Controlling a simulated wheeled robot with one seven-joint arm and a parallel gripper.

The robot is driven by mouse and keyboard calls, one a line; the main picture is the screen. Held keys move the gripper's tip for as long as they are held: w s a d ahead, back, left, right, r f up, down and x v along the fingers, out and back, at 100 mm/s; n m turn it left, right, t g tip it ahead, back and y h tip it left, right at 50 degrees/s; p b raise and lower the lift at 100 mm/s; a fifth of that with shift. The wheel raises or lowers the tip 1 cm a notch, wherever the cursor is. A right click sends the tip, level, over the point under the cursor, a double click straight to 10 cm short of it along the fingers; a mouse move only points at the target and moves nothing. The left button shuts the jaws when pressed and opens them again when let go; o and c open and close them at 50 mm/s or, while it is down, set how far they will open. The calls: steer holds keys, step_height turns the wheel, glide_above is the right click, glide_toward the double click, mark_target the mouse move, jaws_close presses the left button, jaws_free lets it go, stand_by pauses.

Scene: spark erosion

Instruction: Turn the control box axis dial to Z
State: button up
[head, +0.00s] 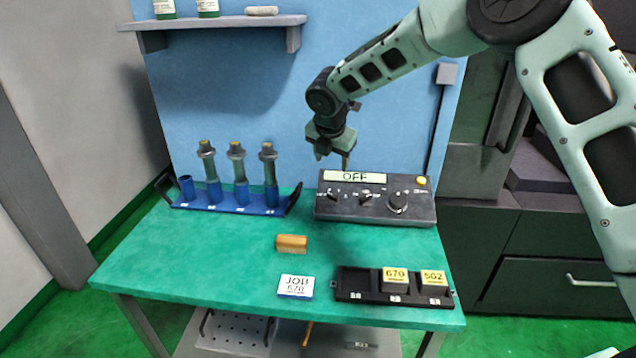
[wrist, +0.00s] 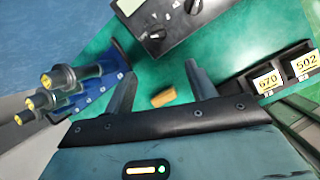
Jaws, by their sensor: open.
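The dark grey control box (head: 375,210) stands at the back right of the green table. Its display reads OFF (head: 355,177). Three dark dials sit on its top face: a left dial (head: 335,195), a middle dial (head: 366,197) and a larger right dial (head: 397,202). Their markings are too small to read, so I cannot tell which is the axis dial. My gripper (head: 332,160) is open and empty, above the back left part of the box and apart from it. In the wrist view the box (wrist: 168,25) shows at the top, partly cut off, beyond my open fingers (wrist: 162,78).
A blue rack (head: 228,202) with several tools stands left of the box. A wooden block (head: 291,243) and a JOB 570 card (head: 296,286) lie in front. A black tray (head: 362,284) holds blocks 670 (head: 395,279) and 502 (head: 432,280). A shelf (head: 215,23) hangs above.

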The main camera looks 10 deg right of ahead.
mark_target(333, 195)
steer(key=p+x, duration=0.4)
steer(key=x, duration=1.3)
steer(key=shift+w+f, duration=0.2)
steer(key=shift+w, duration=0.05)
steer(key=c, duration=1)
